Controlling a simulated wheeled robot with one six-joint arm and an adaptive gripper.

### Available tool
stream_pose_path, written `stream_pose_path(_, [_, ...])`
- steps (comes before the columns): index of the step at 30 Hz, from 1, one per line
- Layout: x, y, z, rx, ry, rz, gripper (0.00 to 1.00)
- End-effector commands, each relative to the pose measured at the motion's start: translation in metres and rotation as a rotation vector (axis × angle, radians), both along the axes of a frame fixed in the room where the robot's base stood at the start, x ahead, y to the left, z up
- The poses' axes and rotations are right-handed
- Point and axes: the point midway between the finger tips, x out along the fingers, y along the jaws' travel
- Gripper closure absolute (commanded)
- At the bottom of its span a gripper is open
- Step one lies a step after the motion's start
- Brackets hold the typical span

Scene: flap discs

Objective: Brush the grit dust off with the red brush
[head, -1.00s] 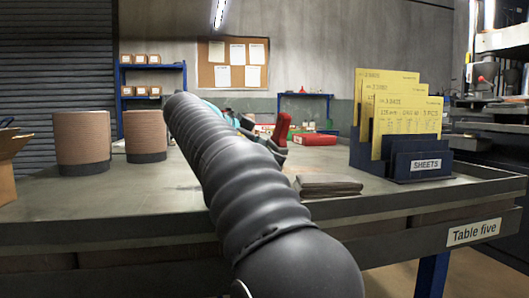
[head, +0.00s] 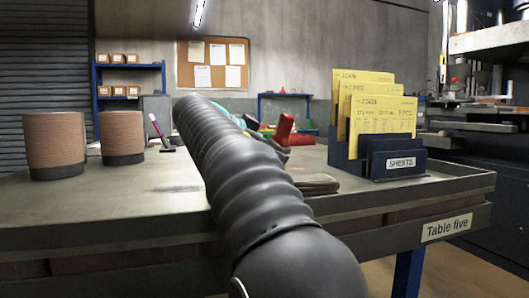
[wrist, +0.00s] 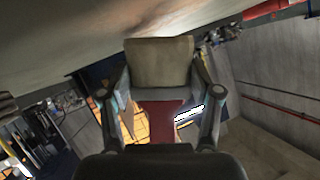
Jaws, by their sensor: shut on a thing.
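In the wrist view a red part (wrist: 160,120) lies between my fingers, with a pale, wide bristle block (wrist: 160,62) beyond the fingertips. My gripper (wrist: 160,93) is shut on the brush. The bristles are close to the table's surface, but I cannot tell whether they touch it. In the head view my arm hides most of the gripper and the bristles. A faint dark patch, possibly the grit dust (head: 177,188), lies on the table left of my arm.
Two stacks of brown discs (head: 54,142) (head: 122,135) stand at the left of the table (head: 90,215). A blue holder (head: 400,165) with yellow sheets stands right. A folded brown cloth (head: 318,184) is partly behind my arm. A pen holder (head: 165,148) stands farther back.

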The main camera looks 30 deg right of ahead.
Motion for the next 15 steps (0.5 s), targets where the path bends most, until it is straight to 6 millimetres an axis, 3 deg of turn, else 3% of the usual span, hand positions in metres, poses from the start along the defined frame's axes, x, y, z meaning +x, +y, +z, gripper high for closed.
stream_pose_path(15, [-0.007, -0.028, -0.001, -0.001, 0.0, -0.002, 0.94])
